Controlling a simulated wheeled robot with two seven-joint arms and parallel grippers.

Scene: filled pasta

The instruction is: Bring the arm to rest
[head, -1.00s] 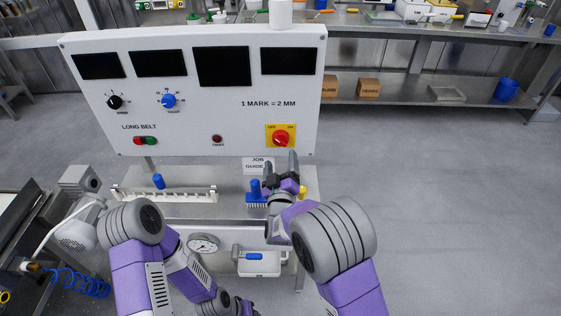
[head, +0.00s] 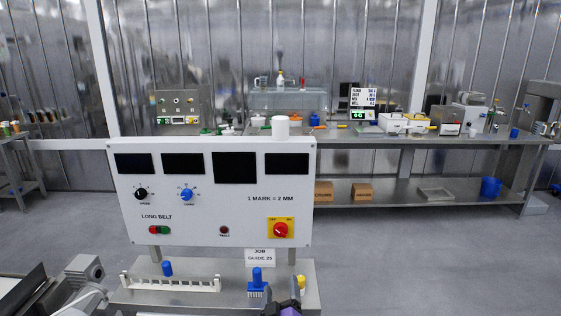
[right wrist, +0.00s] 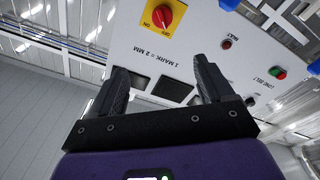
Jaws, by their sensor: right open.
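My right gripper (head: 283,300) shows at the bottom of the head view, in front of the control panel (head: 213,225) and below its red rotary switch (head: 281,230). In the right wrist view the right gripper (right wrist: 160,88) is open, with nothing between its two dark fingers. The panel (right wrist: 215,60) appears upside down beyond the fingers, with the red switch (right wrist: 162,15) at the top. My left gripper is not in view.
Under the panel, a steel shelf (head: 195,295) holds a white toothed rail (head: 170,284), a blue-handled brush (head: 257,282) and a small blue piece (head: 167,268). A long bench (head: 400,140) stands behind. The floor on the right (head: 420,260) is clear.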

